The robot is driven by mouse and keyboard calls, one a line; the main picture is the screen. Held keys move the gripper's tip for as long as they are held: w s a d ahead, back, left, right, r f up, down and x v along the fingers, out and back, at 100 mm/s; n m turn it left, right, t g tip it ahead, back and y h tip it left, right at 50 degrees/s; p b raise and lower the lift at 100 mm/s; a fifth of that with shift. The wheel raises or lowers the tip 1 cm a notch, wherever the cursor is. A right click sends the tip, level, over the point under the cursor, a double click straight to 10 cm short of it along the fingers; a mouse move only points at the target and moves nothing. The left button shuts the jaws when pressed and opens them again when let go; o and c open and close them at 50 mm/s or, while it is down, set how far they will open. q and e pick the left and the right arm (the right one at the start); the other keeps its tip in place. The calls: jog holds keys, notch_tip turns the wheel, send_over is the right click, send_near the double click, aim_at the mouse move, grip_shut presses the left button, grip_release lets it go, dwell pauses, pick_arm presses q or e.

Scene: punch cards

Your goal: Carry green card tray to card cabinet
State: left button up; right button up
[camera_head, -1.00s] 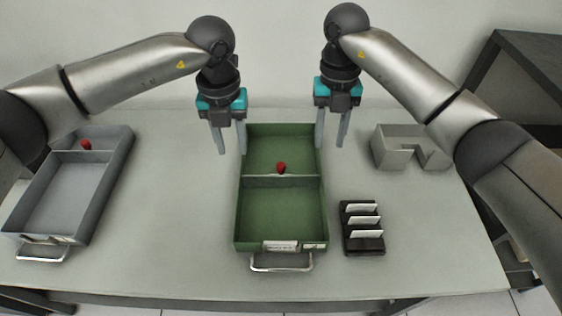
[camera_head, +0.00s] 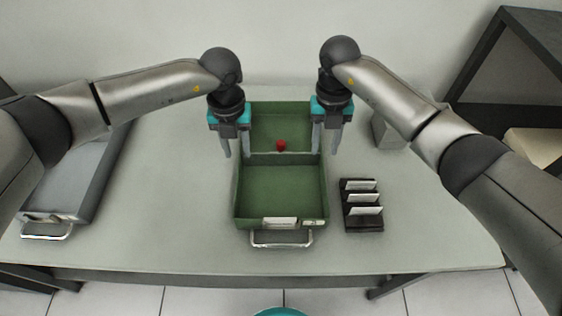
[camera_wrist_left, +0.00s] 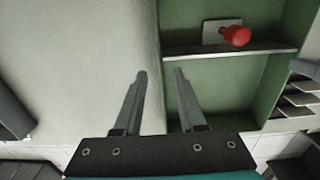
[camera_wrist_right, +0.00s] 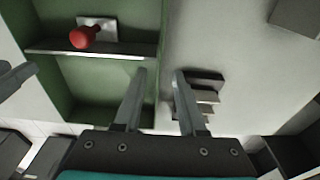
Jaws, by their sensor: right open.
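The green card tray (camera_head: 281,222) lies on the table in the middle of the head view, with a divider, a red knob (camera_head: 281,145) and a front metal handle (camera_head: 282,240). My left gripper (camera_head: 237,152) is open, its fingers on either side of the tray's left wall (camera_wrist_left: 157,55). My right gripper (camera_head: 325,152) is open, its fingers on either side of the right wall (camera_wrist_right: 163,50). In both wrist views a gap shows between fingers and wall. A dark, open-sided structure (camera_head: 505,50), perhaps the card cabinet, stands at the right.
A grey tray (camera_head: 68,190) lies at the left, partly behind my left arm. A black rack with white cards (camera_head: 362,220) stands close to the green tray's right side. A grey holder (camera_head: 386,132) is partly hidden by my right arm. The table front is clear.

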aim_at(242, 170)
pick_arm(q)
notch_tip(242, 170, down, 6)
pick_arm(e)
jog(key=f, duration=0.6)
jog(key=shift+s, duration=0.35)
pick_arm(q)
grip_shut()
pick_arm(e)
grip_shut()
pick_arm(q)
jog(key=shift+r, duration=0.1)
pick_arm(e)
jog(key=shift+r, duration=0.1)
dwell(0.3)
